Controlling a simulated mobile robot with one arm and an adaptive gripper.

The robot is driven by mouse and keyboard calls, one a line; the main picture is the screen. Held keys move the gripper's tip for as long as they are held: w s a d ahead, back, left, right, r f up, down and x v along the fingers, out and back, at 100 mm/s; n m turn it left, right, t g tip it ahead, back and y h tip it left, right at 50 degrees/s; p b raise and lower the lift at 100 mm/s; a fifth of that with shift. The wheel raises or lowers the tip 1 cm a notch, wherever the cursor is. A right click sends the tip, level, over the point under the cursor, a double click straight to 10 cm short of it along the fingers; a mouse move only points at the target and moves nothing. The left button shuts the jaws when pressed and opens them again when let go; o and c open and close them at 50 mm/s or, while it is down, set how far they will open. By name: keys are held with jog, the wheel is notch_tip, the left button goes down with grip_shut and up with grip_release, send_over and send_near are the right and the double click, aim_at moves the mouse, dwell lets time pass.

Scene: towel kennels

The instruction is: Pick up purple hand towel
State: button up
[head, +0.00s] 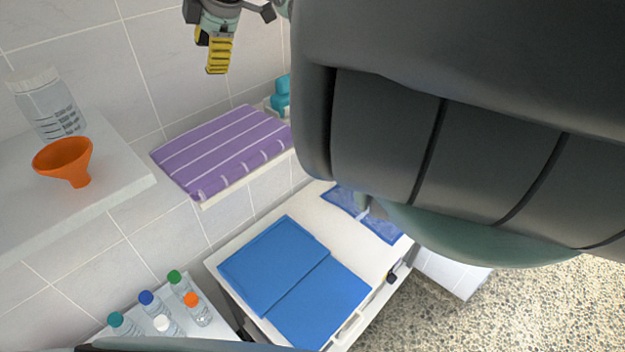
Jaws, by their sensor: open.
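The purple hand towel (222,152) with thin white stripes lies folded flat on a narrow white ledge (226,194) against the tiled wall, left of centre in the head view. Its left and front edges are in full view; its right end lies close to my dark arm link. My gripper (217,66) is above the towel near the top of the view, apart from it. One yellow ridged finger pad shows clearly and nothing is seen in its grip. The other finger is mostly hidden.
Teal bottles (281,95) stand just right of the towel. An orange funnel (63,160) and a clear jar (47,103) stand on the left shelf (120,170). Below are a white cart with blue pads (275,265) and several capped bottles (180,290). Speckled floor lies right.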

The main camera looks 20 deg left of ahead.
jog(key=s+d+f+n+h+b, duration=0.1)
jog(key=s+d+f+n+h, duration=0.25)
jog(key=s+d+h, duration=0.35)
jog(key=g+y, duration=0.1)
send_over(242, 154)
jog(key=shift+f, duration=2.15)
jog(key=f+p, duration=0.4)
jog(key=f, duration=0.1)
jog(key=shift+d+f, duration=0.2)
jog(key=shift+f, duration=0.15)
jog(key=p, duration=0.2)
jog(key=shift+f+p, duration=0.4)
jog(key=shift+a+f+p, duration=0.1)
jog(key=shift+f+p, duration=0.7)
jog(key=shift+p, duration=0.1)
jog(key=shift+f+p, duration=0.55)
jog(key=shift+f, duration=0.9)
grip_shut()
